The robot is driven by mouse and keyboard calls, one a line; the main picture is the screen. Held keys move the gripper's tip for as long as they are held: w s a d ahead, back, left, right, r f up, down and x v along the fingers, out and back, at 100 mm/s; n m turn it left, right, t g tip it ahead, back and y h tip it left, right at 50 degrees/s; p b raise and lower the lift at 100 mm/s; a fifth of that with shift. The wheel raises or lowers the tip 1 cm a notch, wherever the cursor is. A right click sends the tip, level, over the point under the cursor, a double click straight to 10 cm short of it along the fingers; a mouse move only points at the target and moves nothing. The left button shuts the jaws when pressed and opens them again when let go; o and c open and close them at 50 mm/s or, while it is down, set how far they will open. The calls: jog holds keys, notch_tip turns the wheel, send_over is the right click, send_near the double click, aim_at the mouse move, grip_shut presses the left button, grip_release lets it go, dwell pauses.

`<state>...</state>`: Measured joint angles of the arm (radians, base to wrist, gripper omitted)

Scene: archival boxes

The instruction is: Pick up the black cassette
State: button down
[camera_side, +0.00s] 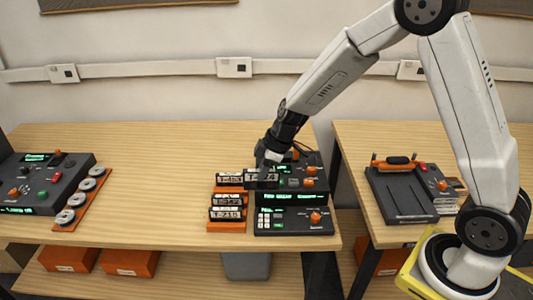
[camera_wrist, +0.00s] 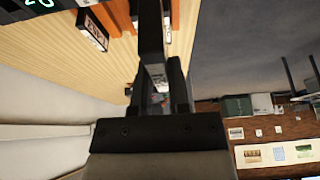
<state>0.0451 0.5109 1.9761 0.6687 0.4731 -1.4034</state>
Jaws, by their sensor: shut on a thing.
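A black cassette (camera_side: 262,178) with a white label, which seems to read T-274, hangs under my gripper (camera_side: 267,160) in the side view. My gripper is shut on it, in front of the dark console and just right of the orange rack (camera_side: 227,227). In the wrist view the held cassette (camera_wrist: 150,35) shows nearly edge-on between the fingers of my gripper (camera_wrist: 160,88). Other black cassettes (camera_side: 227,200) with white labels sit in the orange rack; one labelled cassette (camera_wrist: 93,30) also shows at the upper left of the wrist view.
A dark console (camera_side: 290,218) with green displays and orange knobs stands right of the rack. Another console (camera_side: 45,180) with round reels (camera_side: 78,200) is at the far left. A dark tray device (camera_side: 400,195) sits on the right table. The wooden table (camera_side: 150,180) is clear between.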

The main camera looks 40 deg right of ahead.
dwell(0.7)
jog(key=w+d+f, duration=0.1)
jog(key=w+d, duration=0.5)
jog(key=d, duration=0.3)
jog(key=w+d+f, duration=0.2)
jog(key=w+d, duration=0.3)
jog(key=d, duration=0.4)
jog(key=shift+w+d, duration=0.35)
jog(key=shift+w, duration=0.05)
jog(key=shift+f, duration=0.15)
jog(key=shift+f, duration=1.4)
jog(key=shift+f, duration=0.15)
jog(key=shift+f, duration=0.55)
